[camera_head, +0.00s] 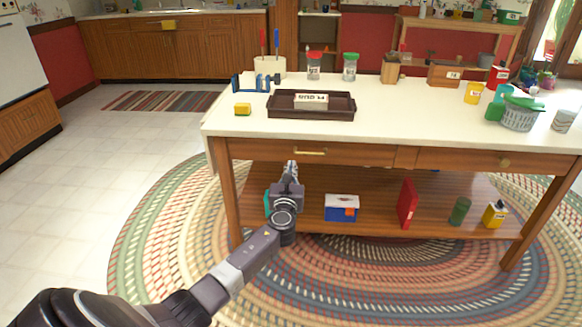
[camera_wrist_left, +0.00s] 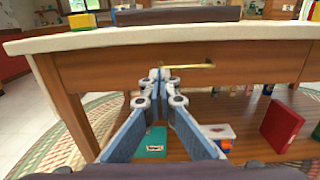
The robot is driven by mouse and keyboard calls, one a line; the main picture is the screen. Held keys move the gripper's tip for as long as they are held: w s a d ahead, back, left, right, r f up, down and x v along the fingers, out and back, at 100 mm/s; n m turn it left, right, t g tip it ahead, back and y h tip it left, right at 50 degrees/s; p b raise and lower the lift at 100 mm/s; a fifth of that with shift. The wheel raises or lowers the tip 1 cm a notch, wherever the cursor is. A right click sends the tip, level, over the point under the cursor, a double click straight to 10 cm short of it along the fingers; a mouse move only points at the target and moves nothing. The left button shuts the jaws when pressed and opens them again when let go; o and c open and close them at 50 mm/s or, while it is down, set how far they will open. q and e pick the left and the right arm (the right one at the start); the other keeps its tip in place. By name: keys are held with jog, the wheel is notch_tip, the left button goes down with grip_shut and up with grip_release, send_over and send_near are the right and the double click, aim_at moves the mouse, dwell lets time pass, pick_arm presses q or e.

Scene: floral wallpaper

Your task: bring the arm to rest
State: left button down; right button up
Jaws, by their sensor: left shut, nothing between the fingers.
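My left gripper (camera_head: 290,166) is in front of the wooden table, just below the drawer front. In the left wrist view its two fingers (camera_wrist_left: 160,76) meet at the tips, shut with nothing between them. Behind the fingertips is the drawer's brass handle (camera_wrist_left: 190,66), which also shows in the head view (camera_head: 310,152). I cannot tell whether the fingertips touch the drawer front. My left arm comes in from the lower left. My right gripper is not in either view.
The white tabletop (camera_head: 420,118) holds a dark tray (camera_head: 312,115) with a white box, a yellow block (camera_head: 242,109), jars and baskets. The lower shelf holds a blue-and-white box (camera_head: 341,208), a red book (camera_head: 407,204) and bottles. The floor at left is clear.

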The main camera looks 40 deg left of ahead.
pick_arm(q)
jog(key=shift+s+d, duration=0.15)
jog(key=shift+s, duration=0.1)
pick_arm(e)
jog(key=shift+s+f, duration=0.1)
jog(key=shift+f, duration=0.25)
pick_arm(q)
jog(key=shift+f, duration=0.1)
